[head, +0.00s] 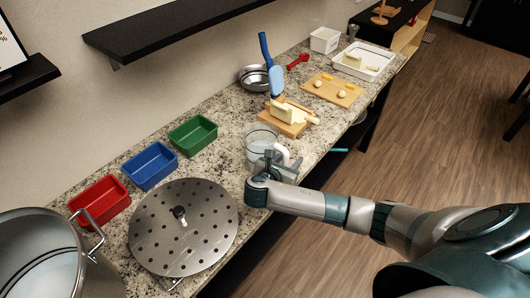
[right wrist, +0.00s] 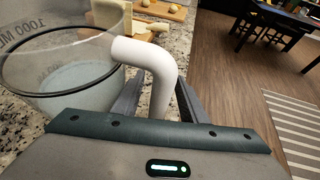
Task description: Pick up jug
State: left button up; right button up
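The jug (head: 257,146) is a clear measuring jug with a dark rim, a white curved handle (right wrist: 152,66) and pale contents. It stands upright on the granite counter, near the front edge. My right gripper (head: 273,161) is at the handle side of the jug. In the right wrist view, its two dark fingers (right wrist: 158,98) stand apart on either side of the handle, with gaps showing between them and the handle. The fingertips are partly hidden behind the handle and the gripper body. My left gripper is not in view.
Left of the jug are a perforated steel lid (head: 205,232), a large pot (head: 50,262) and red, blue (head: 150,166) and green bins. Behind it are a cheese board (head: 294,128), a steel bowl (head: 251,79) and a blue-handled utensil (head: 267,52). A dark shelf (head: 165,30) hangs above.

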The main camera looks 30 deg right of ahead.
grip_shut()
jog(key=shift+r, duration=0.1)
dwell(1.3)
